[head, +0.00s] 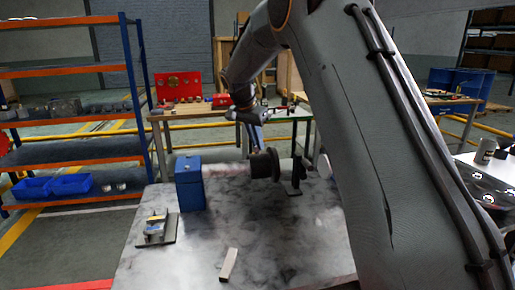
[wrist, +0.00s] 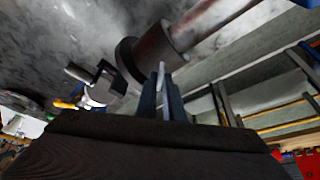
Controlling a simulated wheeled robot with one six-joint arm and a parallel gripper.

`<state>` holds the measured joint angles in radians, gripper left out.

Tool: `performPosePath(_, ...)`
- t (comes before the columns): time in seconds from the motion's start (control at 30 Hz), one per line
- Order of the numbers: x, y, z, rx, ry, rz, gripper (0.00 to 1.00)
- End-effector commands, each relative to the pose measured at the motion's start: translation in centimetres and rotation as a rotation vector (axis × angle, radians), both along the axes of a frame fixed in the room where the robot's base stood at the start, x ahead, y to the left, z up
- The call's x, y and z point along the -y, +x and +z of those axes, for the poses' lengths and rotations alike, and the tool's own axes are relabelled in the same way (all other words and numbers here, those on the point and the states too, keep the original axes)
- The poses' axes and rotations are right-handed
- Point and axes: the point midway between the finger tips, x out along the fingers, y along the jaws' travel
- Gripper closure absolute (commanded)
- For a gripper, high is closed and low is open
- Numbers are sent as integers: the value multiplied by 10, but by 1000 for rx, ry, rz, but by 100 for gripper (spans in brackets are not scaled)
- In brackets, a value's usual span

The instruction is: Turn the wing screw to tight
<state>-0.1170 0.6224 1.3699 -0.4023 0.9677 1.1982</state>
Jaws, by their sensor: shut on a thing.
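In the wrist view, the two fingers of my gripper (wrist: 161,98) stand close together, shut on a thin pale upright piece, the wing screw (wrist: 161,72). Only its tip shows between the fingers; the rest is hidden. A dark round disc (wrist: 130,62) is just behind and left of the fingers, joined to a reddish-brown cylinder (wrist: 160,45). In the head view, my gripper (head: 254,142) points down at the dark disc (head: 263,164) on the shaft of the pumpset. The wing screw is too small to make out there.
A blue block (head: 189,184) stands at the shaft's left end on the grey mottled table (head: 190,265). A small device on a dark plate (head: 157,229) and a pale bar (head: 229,264) lie in front. A dark bracket (head: 293,187) stands right of the disc.

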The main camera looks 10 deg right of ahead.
Motion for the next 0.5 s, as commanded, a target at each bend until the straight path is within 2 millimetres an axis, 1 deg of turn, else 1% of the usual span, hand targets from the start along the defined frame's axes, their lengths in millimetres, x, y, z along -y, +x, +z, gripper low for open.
performPosePath(0.03, 0, 3, -1, 4, -2, -42, 100)
performPosePath(0.5, -1, 5, 0, 5, 1, -464, 100)
